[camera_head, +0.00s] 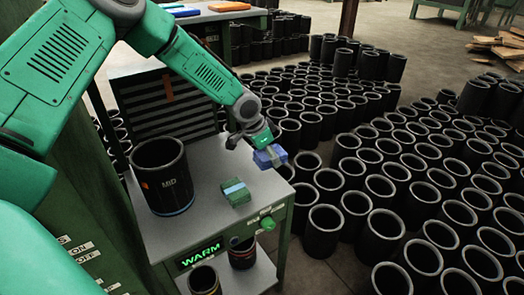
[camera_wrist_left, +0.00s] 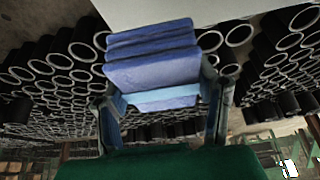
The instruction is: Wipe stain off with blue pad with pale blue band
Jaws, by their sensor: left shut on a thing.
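My left gripper (camera_head: 258,148) is shut on the blue pad (camera_head: 267,158) and holds it above the right edge of the grey bench top (camera_head: 192,222). In the left wrist view the blue pad (camera_wrist_left: 152,70) sits between the fingers of the left gripper (camera_wrist_left: 160,98), with its pale blue band (camera_wrist_left: 165,97) near the gripper side. A green pad (camera_head: 238,199) with a pale blue band lies on the bench top, left of and below the held pad. I cannot make out a stain in either view. My right gripper is not in view.
A large black sleeve marked MID (camera_head: 162,178) stands on the bench's left part. A green knob (camera_head: 267,223) and a lit WARM display (camera_head: 201,255) are on the bench front. Smaller sleeves stand on a shelf below. Many black sleeves (camera_head: 383,235) crowd the floor at right.

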